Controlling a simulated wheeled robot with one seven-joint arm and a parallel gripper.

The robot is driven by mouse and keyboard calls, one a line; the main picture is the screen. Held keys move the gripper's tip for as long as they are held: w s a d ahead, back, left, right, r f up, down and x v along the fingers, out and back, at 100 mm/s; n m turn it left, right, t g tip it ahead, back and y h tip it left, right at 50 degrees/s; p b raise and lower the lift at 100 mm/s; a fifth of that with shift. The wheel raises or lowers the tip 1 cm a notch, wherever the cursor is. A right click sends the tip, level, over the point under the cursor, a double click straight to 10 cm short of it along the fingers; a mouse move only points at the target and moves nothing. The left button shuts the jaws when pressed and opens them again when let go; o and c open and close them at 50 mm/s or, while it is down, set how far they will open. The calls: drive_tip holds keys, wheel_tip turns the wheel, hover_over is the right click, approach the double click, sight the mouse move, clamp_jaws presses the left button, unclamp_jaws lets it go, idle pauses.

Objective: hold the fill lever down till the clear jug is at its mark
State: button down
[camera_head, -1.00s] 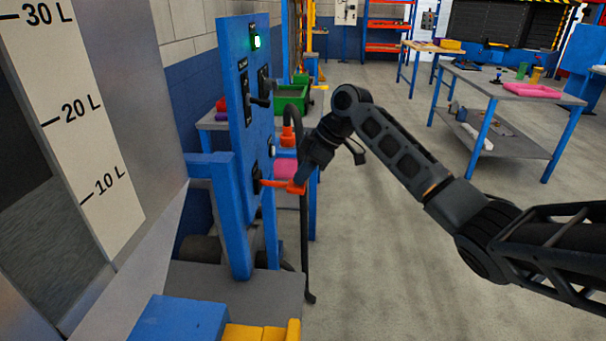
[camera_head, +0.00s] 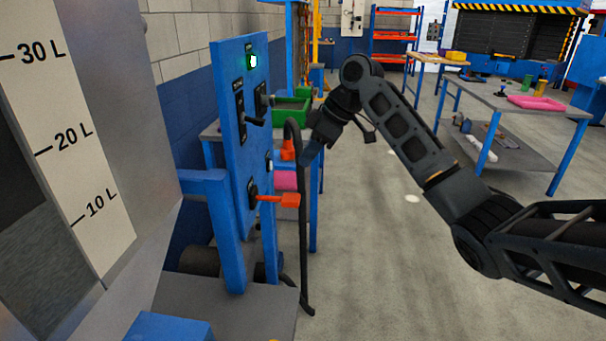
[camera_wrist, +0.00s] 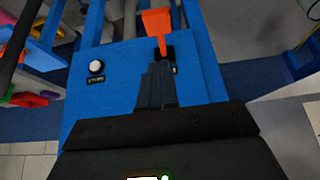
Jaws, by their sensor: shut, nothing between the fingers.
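The orange fill lever (camera_head: 276,199) sticks out to the right from the blue panel (camera_head: 228,130), roughly level. It also shows in the wrist view (camera_wrist: 157,25), beyond my fingers. My gripper (camera_head: 306,161) is shut and empty, a little above the lever and apart from it; its closed fingers show in the wrist view (camera_wrist: 158,80). At the left a large vessel has a pale scale strip (camera_head: 75,150) marked 10, 20 and 30 L. Beside the strip, a dark window (camera_head: 18,180) turns lighter grey below, between about 10 and 20 L. I cannot tell whether this is the clear jug.
A grey workbench (camera_head: 500,95) is at right; the floor between is clear.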

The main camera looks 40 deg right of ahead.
drive_tip(key=shift+a+v, duration=0.2)
drive_tip(key=shift+v, duration=1.65)
drive_tip(key=shift+w+r, duration=0.1)
drive_tip(key=shift+w, duration=0.15)
